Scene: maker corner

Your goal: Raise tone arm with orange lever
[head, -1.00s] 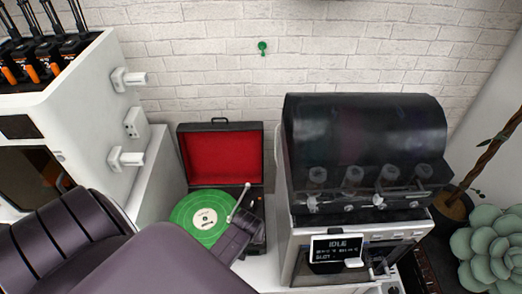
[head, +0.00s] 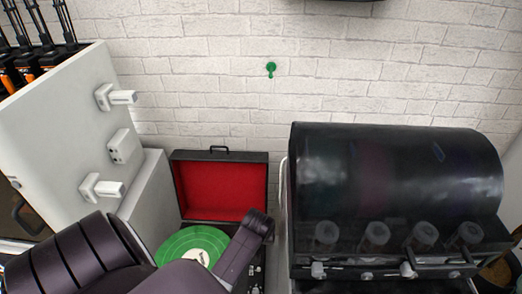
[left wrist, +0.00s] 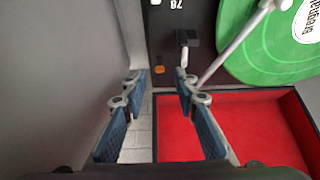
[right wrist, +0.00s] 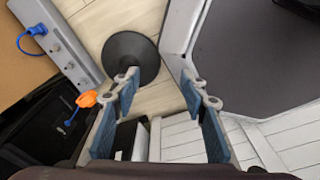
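The record player is an open black case with a red-lined lid (head: 220,190) and a green record (head: 190,240). My left arm partly covers it in the head view. In the left wrist view the green record (left wrist: 285,50), the pale tone arm (left wrist: 232,50) and a small orange lever (left wrist: 159,70) show. My left gripper (left wrist: 160,84) is open and empty, with the orange lever just beyond and between its fingertips; contact cannot be told. My left fingers are hidden in the head view. My right gripper (right wrist: 162,88) is open and empty, away from the player.
A black-hooded machine (head: 395,185) stands right of the player, and a white cabinet (head: 65,130) stands to its left. In the right wrist view are a dark round base (right wrist: 131,58), an orange-and-blue cable piece (right wrist: 86,99) and plank flooring.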

